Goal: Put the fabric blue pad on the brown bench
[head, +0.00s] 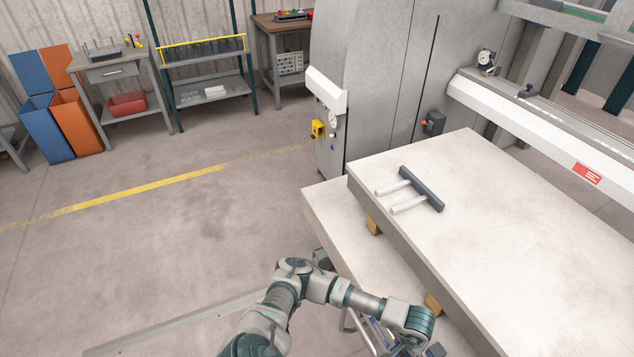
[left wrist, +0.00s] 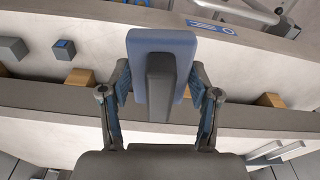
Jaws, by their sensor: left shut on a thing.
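The blue pad (left wrist: 160,41), a rounded slab with a dark grey bar on its face, is held by my left gripper (left wrist: 160,88) in the left wrist view. The gripper's fingers are shut on it from both sides. In the head view my left arm ends at the lower middle, beside the pale sheet stack; the gripper and pad are largely hidden there by the arm. A bench with a brown top (head: 268,24) stands at the back wall, left of the grey machine, far from the gripper. My right gripper is not in view.
Pale sheets (head: 480,240) rest on wood blocks (head: 433,303) close to my left arm; a dark handled tool (head: 422,190) lies on top. The grey machine (head: 370,80) rises behind. A shelf (head: 210,90), a workbench (head: 108,72) and bins (head: 78,115) line the wall. Open floor lies left.

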